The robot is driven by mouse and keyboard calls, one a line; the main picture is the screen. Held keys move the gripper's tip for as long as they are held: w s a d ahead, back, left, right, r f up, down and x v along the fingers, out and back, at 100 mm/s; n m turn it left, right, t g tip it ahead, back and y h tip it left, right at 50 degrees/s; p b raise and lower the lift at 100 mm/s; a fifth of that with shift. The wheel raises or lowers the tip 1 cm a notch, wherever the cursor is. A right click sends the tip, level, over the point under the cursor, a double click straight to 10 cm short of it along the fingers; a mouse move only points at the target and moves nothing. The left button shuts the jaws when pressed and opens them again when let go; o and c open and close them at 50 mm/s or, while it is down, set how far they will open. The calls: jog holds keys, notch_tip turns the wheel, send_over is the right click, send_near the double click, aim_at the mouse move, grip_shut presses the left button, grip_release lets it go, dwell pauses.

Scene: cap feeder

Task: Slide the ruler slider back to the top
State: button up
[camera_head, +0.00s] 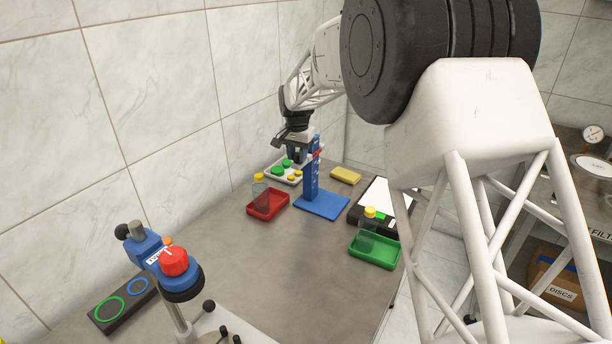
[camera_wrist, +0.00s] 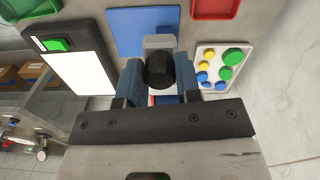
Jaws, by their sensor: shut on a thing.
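The ruler stand is a blue upright column (camera_head: 311,183) on a flat blue base (camera_head: 322,205). The base also shows in the wrist view (camera_wrist: 145,25). My gripper (camera_head: 297,156) is beside the upper part of the column. In the wrist view my gripper (camera_wrist: 160,78) has its two fingers on either side of a round black knob (camera_wrist: 160,68), which appears to be the slider's, and is shut on it. A grey block (camera_wrist: 158,42) shows just beyond the knob. A small red mark (camera_head: 316,154) is near the column's upper end. The slider's body is mostly hidden by my gripper.
A white tray (camera_wrist: 220,90) of coloured caps is close by. A red tray (camera_head: 266,206) with a bottle, a green tray (camera_head: 374,251) with a bottle, and a yellow block (camera_head: 346,175) surround the stand. A capping device (camera_head: 173,262) stands in front; the middle table is clear.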

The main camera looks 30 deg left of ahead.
jog(key=shift+a+r, duration=0.1)
jog(key=shift+r, duration=0.85)
jog(key=o, duration=0.7)
jog(key=shift+r, duration=3.95)
jog(key=shift+d, duration=0.2)
